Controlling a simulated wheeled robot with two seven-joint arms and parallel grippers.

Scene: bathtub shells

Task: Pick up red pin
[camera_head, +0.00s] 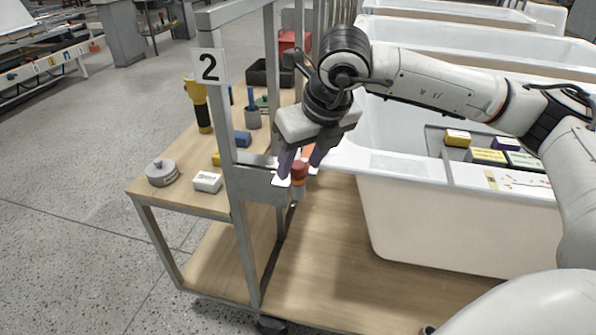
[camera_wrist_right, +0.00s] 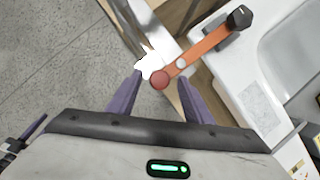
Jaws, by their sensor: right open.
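The red pin (camera_head: 299,171) has a round red head and stands upright at the grey metal frame beside the bathtub. In the right wrist view its head (camera_wrist_right: 160,80) shows from above, between the fingertips. My right gripper (camera_head: 301,166) points down over it, with its purple fingers apart. In the wrist view the open fingers (camera_wrist_right: 161,77) lie on either side of the pin head, with a gap on each side. Whether they reach down around the head is hard to tell.
An orange bar (camera_wrist_right: 205,47) with a black knob (camera_wrist_right: 238,17) runs from the pin toward the white bathtub (camera_head: 460,225). The number 2 post (camera_head: 226,140) stands close left of the gripper. A side shelf holds a white box (camera_head: 208,182), a grey disc (camera_head: 161,172) and tools.

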